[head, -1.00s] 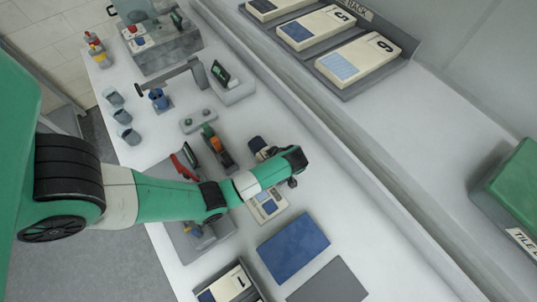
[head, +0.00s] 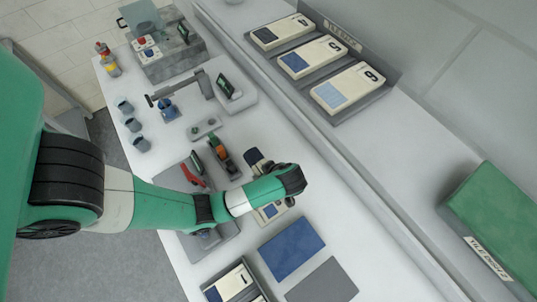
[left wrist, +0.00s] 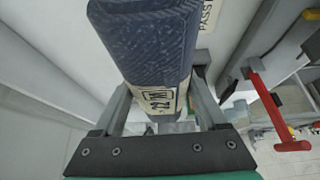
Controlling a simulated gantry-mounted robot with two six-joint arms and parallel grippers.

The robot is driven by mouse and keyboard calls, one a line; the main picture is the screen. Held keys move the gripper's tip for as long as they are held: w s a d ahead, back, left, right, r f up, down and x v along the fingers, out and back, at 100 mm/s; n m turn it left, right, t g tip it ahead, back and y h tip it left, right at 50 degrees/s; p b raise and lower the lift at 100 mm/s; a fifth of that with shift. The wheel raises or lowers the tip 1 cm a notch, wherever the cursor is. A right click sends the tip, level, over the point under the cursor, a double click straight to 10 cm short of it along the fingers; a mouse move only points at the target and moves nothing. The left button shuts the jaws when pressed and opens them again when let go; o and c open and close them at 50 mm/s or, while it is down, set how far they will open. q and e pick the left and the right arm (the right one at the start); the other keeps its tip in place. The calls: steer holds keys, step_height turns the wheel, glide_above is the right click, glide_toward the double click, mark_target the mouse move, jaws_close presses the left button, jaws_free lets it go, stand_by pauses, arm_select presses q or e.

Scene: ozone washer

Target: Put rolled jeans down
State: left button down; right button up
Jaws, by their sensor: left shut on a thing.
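The rolled jeans show in the left wrist view (left wrist: 145,45) as a dark blue roll with a cream printed band. My left gripper (left wrist: 160,103) is shut on the roll, with a finger on each side of the band. In the head view my left gripper (head: 290,190) is over the white bench, pointing down. A dark blue end (head: 254,156), apparently of the roll, shows just beyond it. The fingertips are mostly hidden by the wrist, and I cannot tell whether the roll touches the surface below. My right gripper is in neither view.
A cream tile (head: 270,211) lies partly under my left wrist. A blue pad (head: 291,248) and a grey pad (head: 322,284) lie nearby. A red-handled tool (head: 192,172) and an orange tool (head: 222,156) sit left of the gripper. A rack (head: 350,112) holds numbered tiles.

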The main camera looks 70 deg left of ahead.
arm_select(q)
steer(key=s+d+r+p, duration=0.3)
steer(key=s+d+p, duration=0.1)
steer(key=d+p, duration=0.1)
steer(key=shift+d+r, duration=0.15)
steer(key=shift+d, duration=0.6)
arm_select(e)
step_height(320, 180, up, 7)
arm_select(q)
steer(key=shift+w, duration=0.1)
